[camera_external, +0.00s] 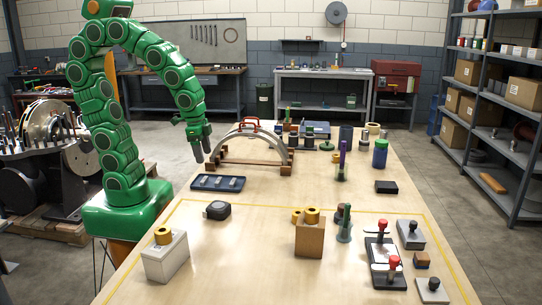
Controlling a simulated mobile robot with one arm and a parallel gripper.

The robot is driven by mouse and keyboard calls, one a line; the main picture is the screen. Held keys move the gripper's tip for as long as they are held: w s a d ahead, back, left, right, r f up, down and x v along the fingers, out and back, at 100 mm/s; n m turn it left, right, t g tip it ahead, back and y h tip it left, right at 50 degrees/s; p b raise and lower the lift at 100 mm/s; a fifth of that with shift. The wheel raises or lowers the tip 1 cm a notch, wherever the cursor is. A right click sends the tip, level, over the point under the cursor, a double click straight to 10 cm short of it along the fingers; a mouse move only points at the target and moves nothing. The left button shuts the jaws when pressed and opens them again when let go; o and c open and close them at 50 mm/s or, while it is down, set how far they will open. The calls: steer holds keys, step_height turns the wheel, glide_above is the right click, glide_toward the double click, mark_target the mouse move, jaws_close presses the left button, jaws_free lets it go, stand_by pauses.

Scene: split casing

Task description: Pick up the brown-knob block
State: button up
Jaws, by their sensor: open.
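Two grey blocks with dark knobs stand at the right front of the table: one further back (411,242) and one at the front edge (431,297). The knobs look black or dark brown; I cannot tell which block has the brown knob. A small brown block (422,260) with a dark base sits between them. My gripper (202,154) is open and empty, pointing down above the table's left side, just left of the arched casing. It is far from these blocks, across the table.
A half-ring casing (249,137) stands on brown supports beside my gripper. A dark tray (218,183), a tape measure (217,210), a white block (166,260) and a brown block (309,240) occupy the left and middle. Red-knobbed clamps (379,250) stand left of the grey blocks.

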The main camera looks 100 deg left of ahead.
steer(key=w+f+m+t, duration=0.25)
steer(key=w+t, duration=0.35)
steer(key=w, duration=1.8)
steer(key=m+t+h, duration=0.1)
steer(key=t+h, duration=0.4)
glide_toward(342, 205)
steer(key=shift+w+a+f, duration=0.1)
steer(key=shift+w+f, duration=0.1)
steer(key=shift+w, duration=0.35)
steer(key=shift+w+a+f, duration=0.15)
steer(key=shift+w+f, duration=0.05)
steer(key=shift+w, duration=0.3)
steer(key=shift+w+d+f+m+h, duration=0.2)
steer(key=shift+w+d+m+h, duration=0.05)
steer(key=shift+w+d+h, duration=0.15)
steer(key=shift+x, duration=1.2)
steer(key=shift+w+d+f, duration=0.3)
steer(key=shift+w+f, duration=0.05)
steer(key=shift+w, duration=0.25)
steer(key=shift+x, duration=1.85)
steer(key=shift+s, duration=0.1)
steer(key=shift+c, duration=0.4)
